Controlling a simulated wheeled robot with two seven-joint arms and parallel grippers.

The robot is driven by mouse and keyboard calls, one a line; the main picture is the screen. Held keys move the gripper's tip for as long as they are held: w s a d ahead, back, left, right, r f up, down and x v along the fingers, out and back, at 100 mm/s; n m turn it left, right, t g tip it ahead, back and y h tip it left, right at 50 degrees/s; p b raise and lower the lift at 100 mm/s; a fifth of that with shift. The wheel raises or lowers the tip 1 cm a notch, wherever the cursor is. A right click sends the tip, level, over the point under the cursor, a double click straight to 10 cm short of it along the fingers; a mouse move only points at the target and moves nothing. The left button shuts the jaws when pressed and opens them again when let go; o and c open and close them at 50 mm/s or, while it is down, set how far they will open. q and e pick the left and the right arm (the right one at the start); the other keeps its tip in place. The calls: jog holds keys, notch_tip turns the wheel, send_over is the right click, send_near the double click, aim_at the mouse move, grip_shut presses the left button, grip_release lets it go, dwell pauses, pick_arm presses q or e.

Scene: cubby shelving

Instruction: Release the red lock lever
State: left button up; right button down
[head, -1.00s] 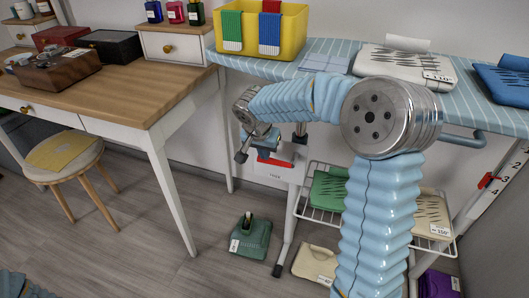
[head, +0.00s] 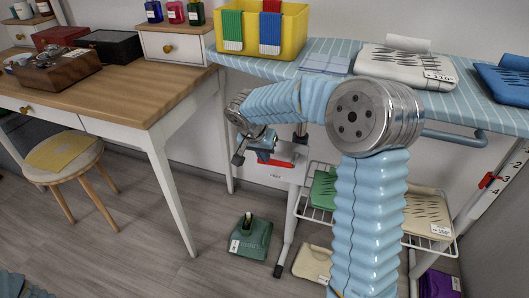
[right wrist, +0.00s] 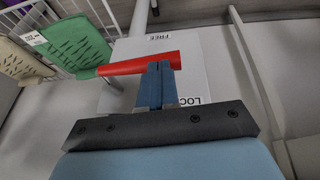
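The red lock lever (head: 276,163) lies roughly level on a white panel (head: 265,174) under the ironing board. In the right wrist view, the lever (right wrist: 125,67) crosses the panel between a FREE label (right wrist: 159,37) and a partly hidden LOCK label (right wrist: 188,100). My right gripper (head: 263,153) is at the lever. Its blue fingers (right wrist: 155,70) are together, with their tips overlapping the lever in the right wrist view. They look shut with no clear gap; I cannot tell whether they touch the lever. My left gripper is not in view.
The striped ironing board (head: 322,47) is above, carrying a yellow bin (head: 286,46). A wire rack (head: 312,214) with fabric items is right of the panel. A wooden desk (head: 130,92) stands left.

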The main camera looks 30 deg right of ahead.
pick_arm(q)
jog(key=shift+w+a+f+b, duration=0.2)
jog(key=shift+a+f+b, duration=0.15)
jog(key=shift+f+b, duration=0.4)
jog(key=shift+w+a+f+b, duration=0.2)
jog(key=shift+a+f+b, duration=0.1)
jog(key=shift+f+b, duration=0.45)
pick_arm(e)
notch_tip(320, 180, down, 11)
jog(key=s+d+n+g+h, duration=0.2)
jog(key=g+h, duration=0.6)
jog(key=shift+s+n, duration=0.15)
jog(key=shift+n, duration=0.15)
jog(key=shift+s+d, duration=0.1)
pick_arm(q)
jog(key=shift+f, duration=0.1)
pick_arm(e)
jog(key=v, duration=0.7)
jog(key=shift+w+a, duration=0.2)
jog(key=shift+a, duration=0.15)
